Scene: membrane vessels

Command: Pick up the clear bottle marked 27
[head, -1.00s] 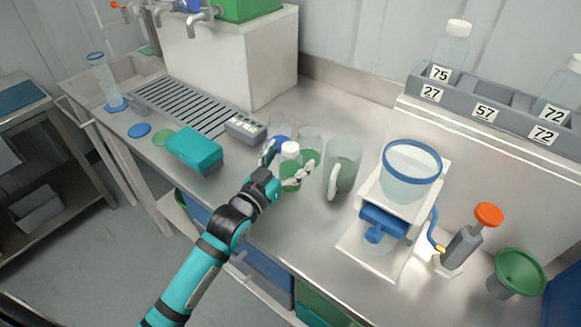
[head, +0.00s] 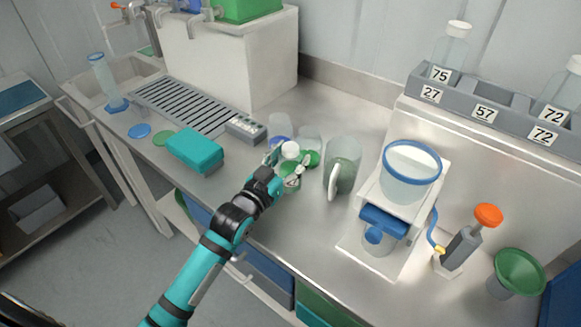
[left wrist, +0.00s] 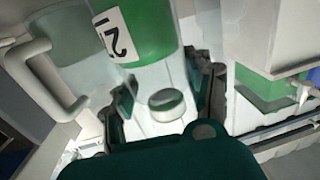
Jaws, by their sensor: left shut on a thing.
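A clear bottle (head: 290,171) with a white cap and green contents stands upright at the front of the steel counter. My left gripper (head: 287,165) is shut on this bottle, one finger on each side below the cap. I cannot tell whether its base touches the counter. My right gripper is not in view.
A clear jug (head: 345,168) stands close right, with clear cups (head: 309,146) close behind. A teal box (head: 195,150) lies left. A filter stand (head: 410,175) is at right. A grey rack (head: 478,108) labelled 27, 57 and 72 holds bottles 75 and 72.

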